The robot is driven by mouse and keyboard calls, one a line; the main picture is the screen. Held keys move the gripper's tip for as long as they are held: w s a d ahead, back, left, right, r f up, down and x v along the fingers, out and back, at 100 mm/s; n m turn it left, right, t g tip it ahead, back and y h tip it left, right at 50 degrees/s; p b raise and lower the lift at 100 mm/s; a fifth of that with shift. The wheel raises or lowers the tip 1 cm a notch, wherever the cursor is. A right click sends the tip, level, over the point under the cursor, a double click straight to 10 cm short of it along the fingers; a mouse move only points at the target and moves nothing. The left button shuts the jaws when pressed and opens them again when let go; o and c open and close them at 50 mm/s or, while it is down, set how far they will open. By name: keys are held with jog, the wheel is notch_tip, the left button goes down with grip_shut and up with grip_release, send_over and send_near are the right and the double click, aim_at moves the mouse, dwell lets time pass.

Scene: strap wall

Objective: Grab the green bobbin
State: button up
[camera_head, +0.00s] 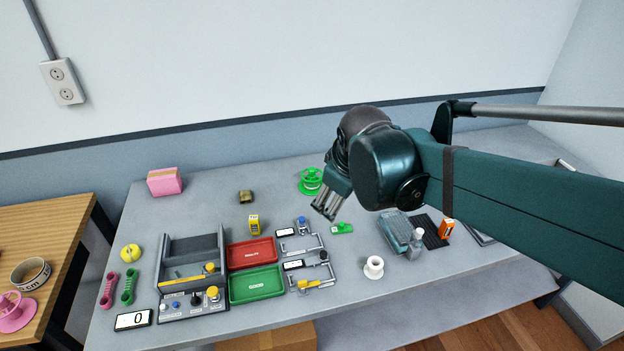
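The green bobbin (311,181) stands upright on the grey table, toward the back edge near the middle. It has a wide bright green base flange and a narrower top, and it is partly close to my arm in the picture. My gripper (325,205) hangs over the table just right of and in front of the bobbin, pointing down and to the left. It appears apart from the bobbin. I cannot tell the finger gap from this view, and nothing is clearly seen held.
A red tray (251,253) and a green tray (256,285) lie left of the middle. A small green item (343,228) lies below my gripper. A white bobbin (373,267) stands at the front. A pink box (164,182) sits at the back left.

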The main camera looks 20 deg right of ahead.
jog(key=w+n+p, duration=0.2)
jog(key=w+n, duration=0.2)
jog(key=w, duration=0.4)
jog(key=n+g+h+p, duration=0.3)
jog(key=n+p, duration=0.4)
jog(key=n, duration=0.6)
send_over(310, 170)
jog(key=s+a, duration=0.1)
jog(key=a, duration=0.1)
jog(key=f, duration=1.2)
jog(key=shift+s+d+f, duration=0.1)
jog(key=shift+s+f, duration=0.1)
jog(key=shift+w+f+n, duration=0.25)
jog(key=shift+f+n, duration=0.05)
jog(key=shift+f, duration=0.1)
jog(key=shift+x, duration=1.3)
jog(key=shift+f, duration=0.1)
jog(key=shift+x, duration=2.5)
jog(key=shift+s, duration=0.15)
